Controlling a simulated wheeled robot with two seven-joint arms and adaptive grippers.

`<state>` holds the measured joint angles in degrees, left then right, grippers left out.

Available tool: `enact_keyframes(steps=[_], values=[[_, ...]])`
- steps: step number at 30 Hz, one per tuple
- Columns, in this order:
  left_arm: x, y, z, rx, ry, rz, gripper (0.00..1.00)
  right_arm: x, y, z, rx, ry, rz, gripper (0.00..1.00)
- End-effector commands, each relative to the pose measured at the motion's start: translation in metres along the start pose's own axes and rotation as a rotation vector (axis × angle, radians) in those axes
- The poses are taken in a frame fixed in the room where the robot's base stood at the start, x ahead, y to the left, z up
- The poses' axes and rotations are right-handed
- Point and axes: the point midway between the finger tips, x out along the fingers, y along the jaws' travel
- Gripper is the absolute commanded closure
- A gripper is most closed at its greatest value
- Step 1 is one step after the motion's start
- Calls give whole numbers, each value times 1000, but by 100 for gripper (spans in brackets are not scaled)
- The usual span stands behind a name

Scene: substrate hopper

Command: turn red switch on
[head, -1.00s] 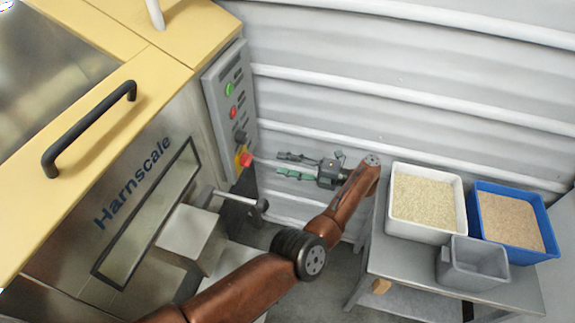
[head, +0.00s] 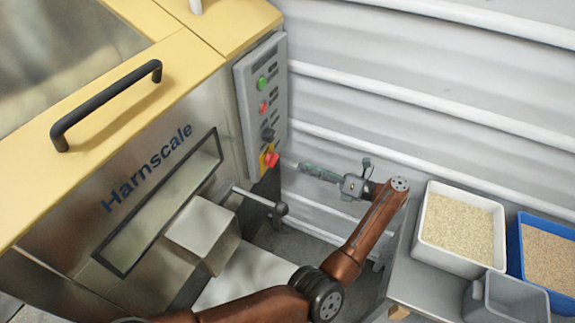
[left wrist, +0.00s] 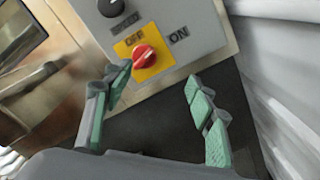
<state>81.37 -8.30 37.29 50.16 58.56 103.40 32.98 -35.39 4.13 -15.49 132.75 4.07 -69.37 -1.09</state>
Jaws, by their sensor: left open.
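The red switch (head: 271,159) is a red rotary knob on a yellow plate, low on the grey control panel. In the left wrist view the red switch (left wrist: 144,56) has the label OFF above it and ON to its right. I cannot tell for certain which label it points to. My left gripper (head: 302,167) is to the right of the switch, close to it. In the left wrist view its green-padded fingers (left wrist: 157,78) are spread and empty. The left fingertip is near the knob's lower left; contact is unclear. My right gripper is not in view.
The grey panel (head: 250,102) also has a green button (head: 262,83), a red button (head: 263,107) and a black knob (head: 267,135). A round-ended lever (head: 280,209) sticks out below. A table with a white tub (head: 420,240) and a blue tub (head: 521,250) stands right.

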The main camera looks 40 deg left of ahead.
Motion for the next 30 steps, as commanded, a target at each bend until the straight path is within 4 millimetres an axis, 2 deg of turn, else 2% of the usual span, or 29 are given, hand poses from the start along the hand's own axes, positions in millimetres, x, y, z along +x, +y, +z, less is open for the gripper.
enact_keyframes(steps=[1,3,9,14,24,30], values=[[3,-4,-10,-120,0,1,49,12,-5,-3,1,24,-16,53],[8,2,-12,-283,0,1,49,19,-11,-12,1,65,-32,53],[18,18,-15,-573,2,2,49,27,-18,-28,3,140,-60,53],[27,22,-14,-625,3,3,49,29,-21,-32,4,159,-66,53],[78,22,-15,-621,3,4,49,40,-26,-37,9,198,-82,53],[95,22,-14,-621,3,1,49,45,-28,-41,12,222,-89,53]])
